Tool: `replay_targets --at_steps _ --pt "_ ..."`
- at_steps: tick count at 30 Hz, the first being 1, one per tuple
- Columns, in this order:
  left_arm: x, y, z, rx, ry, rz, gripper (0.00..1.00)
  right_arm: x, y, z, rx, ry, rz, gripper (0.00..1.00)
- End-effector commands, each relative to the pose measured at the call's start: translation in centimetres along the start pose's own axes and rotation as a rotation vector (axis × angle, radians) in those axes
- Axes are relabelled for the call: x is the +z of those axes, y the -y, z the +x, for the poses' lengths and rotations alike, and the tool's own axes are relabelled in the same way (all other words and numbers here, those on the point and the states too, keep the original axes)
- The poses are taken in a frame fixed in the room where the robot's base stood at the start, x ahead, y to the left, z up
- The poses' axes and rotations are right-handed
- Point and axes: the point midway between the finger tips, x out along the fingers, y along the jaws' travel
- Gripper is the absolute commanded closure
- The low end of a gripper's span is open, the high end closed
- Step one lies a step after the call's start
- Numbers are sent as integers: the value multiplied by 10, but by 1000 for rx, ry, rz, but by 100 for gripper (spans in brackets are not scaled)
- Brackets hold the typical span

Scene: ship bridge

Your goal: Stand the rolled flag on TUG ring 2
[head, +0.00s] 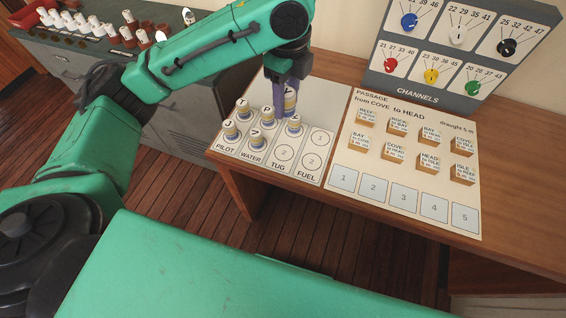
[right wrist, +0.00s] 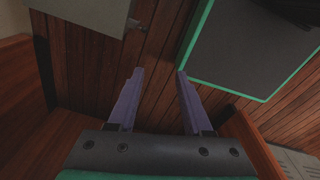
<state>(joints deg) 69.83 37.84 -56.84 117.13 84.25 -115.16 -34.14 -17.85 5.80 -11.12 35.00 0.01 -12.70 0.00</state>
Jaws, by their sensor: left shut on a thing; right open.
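My left gripper (head: 281,113) is over the flag board and shut on a rolled flag (head: 291,103), a pale roll with a yellowish band, partly hidden by the fingers. TUG ring 2 (head: 284,153) is a bare printed circle in front of that flag. I cannot tell how high the held flag is above the board. My right gripper (right wrist: 153,78) is open and empty in the right wrist view, above the wooden floor.
Several lettered flags stand in the PILOT and WATER columns, close left of the TUG column. Both FUEL rings (head: 312,160) are bare. The passage board (head: 400,205) with wooden blocks lies to the right, below the channels panel (head: 418,90). A side console (head: 60,60) stands far left.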

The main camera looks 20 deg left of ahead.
Motion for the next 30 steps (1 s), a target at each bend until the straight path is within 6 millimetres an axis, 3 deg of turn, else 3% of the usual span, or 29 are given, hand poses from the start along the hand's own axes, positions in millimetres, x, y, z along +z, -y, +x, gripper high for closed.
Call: replay_targets --at_steps 1,7,12,17,21,30 --pt "-1 -2 22 11 -5 1 100 -4 7 7 -9 -8 2 50" --pt "0 -2 84 7 0 -4 100 -32 24 4 -32 -51 3 50" --pt "0 -1 126 4 0 -3 100 -27 18 2 -25 -43 0 50" --pt "0 -1 154 5 0 -5 100 -10 13 0 -17 -17 1 50" --pt "0 -1 176 2 0 -4 100 -10 11 -2 -15 -16 3 50" --pt "-1 0 179 0 -1 -4 100 -14 11 -1 -15 -24 3 50"
